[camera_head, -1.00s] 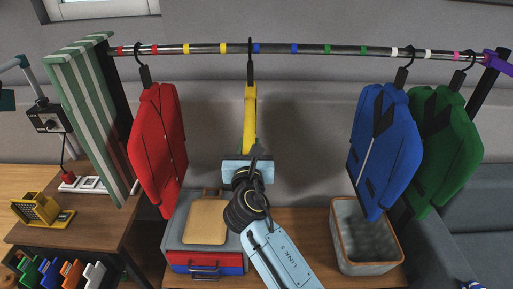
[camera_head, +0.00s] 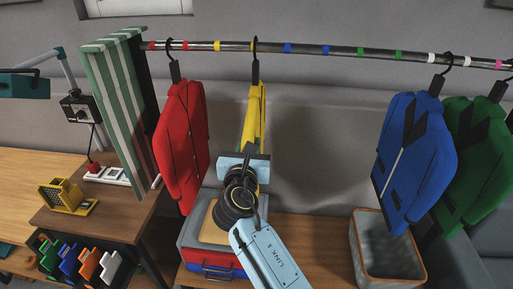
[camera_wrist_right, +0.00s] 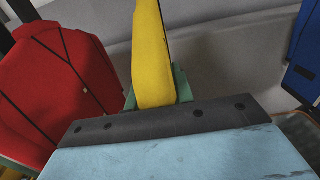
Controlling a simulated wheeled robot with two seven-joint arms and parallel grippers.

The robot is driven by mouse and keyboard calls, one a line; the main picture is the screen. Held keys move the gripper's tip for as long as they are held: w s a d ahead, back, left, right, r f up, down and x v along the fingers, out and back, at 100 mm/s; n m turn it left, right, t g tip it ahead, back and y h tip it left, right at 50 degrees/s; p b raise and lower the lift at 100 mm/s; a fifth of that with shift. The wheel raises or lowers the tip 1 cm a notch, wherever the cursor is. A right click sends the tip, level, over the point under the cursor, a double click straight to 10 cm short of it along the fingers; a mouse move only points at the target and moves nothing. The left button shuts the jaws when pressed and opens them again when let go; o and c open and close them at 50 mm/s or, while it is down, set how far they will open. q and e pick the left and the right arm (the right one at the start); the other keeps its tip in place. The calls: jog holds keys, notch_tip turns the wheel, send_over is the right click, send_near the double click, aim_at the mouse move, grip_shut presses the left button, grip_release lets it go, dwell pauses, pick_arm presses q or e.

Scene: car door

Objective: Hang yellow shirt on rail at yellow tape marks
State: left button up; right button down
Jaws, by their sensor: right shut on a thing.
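The yellow shirt (camera_head: 257,112) hangs upright, edge-on, from a dark hanger (camera_head: 255,72). The hanger's hook overlaps the rail (camera_head: 306,50), its top rising just above it; I cannot tell whether it rests on the rail. One yellow tape mark (camera_head: 218,46) shows left of the hook; the hook covers the place of the other. My right gripper (camera_head: 252,162) is shut on the shirt's lower part. In the right wrist view, green fingers (camera_wrist_right: 157,92) sit either side of the yellow shirt (camera_wrist_right: 151,50). My left gripper is out of view.
A red jacket (camera_head: 182,145) hangs close on the left. Blue (camera_head: 415,160) and green (camera_head: 475,150) jackets hang at the right, with clear rail between. Below are a toolbox (camera_head: 200,235) and a grey bin (camera_head: 388,250).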

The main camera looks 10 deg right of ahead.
jog(key=a, duration=0.1)
jog(key=a+b, duration=0.1)
jog(key=a, duration=0.1)
jog(key=w+a+b, duration=0.1)
jog(key=a, duration=0.1)
jog(key=shift+w+r, duration=0.1)
jog(key=shift+r, duration=0.2)
dwell(0.4)
jog(key=shift+d+f, duration=0.1)
jog(key=shift+f, duration=0.15)
jog(key=c, duration=1.1)
grip_release()
jog(key=shift+f, duration=0.15)
